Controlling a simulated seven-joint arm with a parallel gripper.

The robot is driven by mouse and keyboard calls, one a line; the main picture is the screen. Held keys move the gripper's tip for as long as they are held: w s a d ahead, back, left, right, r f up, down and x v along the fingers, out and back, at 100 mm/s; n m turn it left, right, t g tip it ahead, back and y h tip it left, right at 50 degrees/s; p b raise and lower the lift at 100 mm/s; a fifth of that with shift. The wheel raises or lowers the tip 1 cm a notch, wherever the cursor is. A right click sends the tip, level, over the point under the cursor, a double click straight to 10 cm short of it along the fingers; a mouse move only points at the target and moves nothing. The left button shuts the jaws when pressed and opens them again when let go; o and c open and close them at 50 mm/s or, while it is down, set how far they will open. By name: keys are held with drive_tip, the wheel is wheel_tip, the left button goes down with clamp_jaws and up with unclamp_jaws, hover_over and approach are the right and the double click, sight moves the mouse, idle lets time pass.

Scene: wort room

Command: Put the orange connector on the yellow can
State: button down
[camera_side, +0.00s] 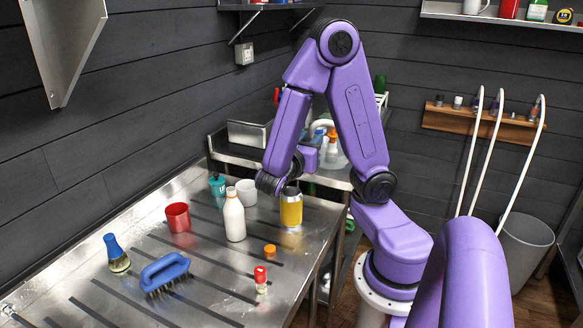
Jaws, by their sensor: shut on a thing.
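The yellow can (291,211) stands upright on the metal table, near its right edge, with a grey and dark top. The orange connector (269,251) is a small, short round piece on the table, in front of and a little left of the can. My arm's dark wrist hangs just left of and above the can's top, apparently behind or beside it.
A white bottle (234,217), red cup (178,217), white cup (246,192) and teal bottle (217,186) stand left of the can.

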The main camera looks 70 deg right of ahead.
drive_tip(key=shift+w+d+f, duration=0.8)
drive_tip(key=shift+w+f, duration=0.35)
drive_tip(key=shift+f, duration=0.6)
drive_tip(key=shift+w+d+f, duration=0.75)
drive_tip(key=shift+w+f, duration=0.4)
drive_tip(key=shift+f, duration=0.6)
drive_tip(key=shift+w+d+f, duration=0.8)
drive_tip(key=shift+w+f, duration=0.35)
drive_tip(key=shift+f, duration=0.6)
drive_tip(key=shift+f, duration=0.1)
drive_tip(key=c, duration=0.9)
unclamp_jaws()
drive_tip(key=shift+o, duration=0.2)
